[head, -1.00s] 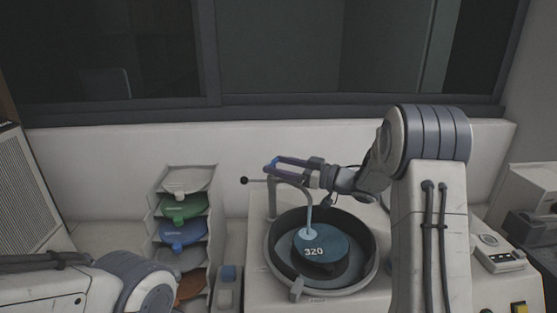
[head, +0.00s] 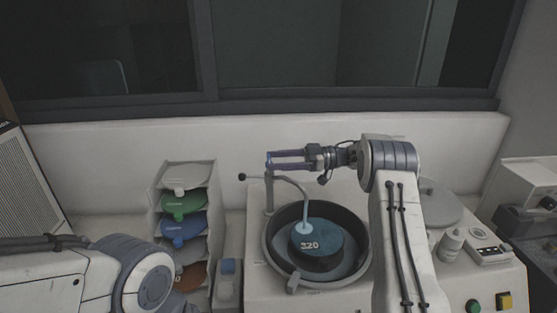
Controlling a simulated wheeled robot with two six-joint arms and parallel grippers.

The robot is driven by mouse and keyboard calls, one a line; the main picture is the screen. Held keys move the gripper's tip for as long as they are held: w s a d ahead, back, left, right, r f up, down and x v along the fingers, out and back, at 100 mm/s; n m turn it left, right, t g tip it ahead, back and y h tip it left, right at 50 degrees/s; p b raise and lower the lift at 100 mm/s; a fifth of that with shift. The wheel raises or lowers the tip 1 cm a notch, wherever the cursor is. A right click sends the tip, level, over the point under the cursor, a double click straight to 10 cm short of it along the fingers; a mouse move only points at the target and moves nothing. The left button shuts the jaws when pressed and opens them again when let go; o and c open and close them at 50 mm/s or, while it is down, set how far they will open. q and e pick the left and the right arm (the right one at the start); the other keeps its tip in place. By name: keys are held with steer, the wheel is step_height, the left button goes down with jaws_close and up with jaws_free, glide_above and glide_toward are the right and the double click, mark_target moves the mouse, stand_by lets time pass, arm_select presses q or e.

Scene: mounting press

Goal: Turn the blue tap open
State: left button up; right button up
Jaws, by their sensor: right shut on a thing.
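The blue tap (head: 268,160) sits at the top of a grey post at the back left of the grinding bowl, mostly covered by the fingers. My right gripper (head: 271,160) reaches it from the right, fingers nearly level, and is shut on it. A curved spout (head: 298,184) runs from the post over the bowl. A pale blue streak drops from its end to a pale patch on the blue disc (head: 322,238) marked 320, and looks like water. My left arm shows at the lower left; its gripper is out of view.
A rack (head: 160,185) of coloured discs stands left of the machine. A thin rod with a black knob (head: 242,177) sticks out left of the post. A white bottle (head: 452,240), a round grey lid (head: 437,208) and a small device (head: 488,250) are at the right.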

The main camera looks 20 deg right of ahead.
steer(key=shift+r, duration=0.2)
steer(key=o, duration=1.3)
steer(key=shift+a, duration=0.1)
steer(key=shift+f, duration=0.1)
steer(key=s+d+b, duration=0.1)
steer(key=d+b, duration=0.2)
steer(key=d, duration=0.7)
steer(key=shift+s+d+b, duration=0.2)
steer(key=shift+s+b, duration=0.15)
steer(key=shift+s, duration=0.05)
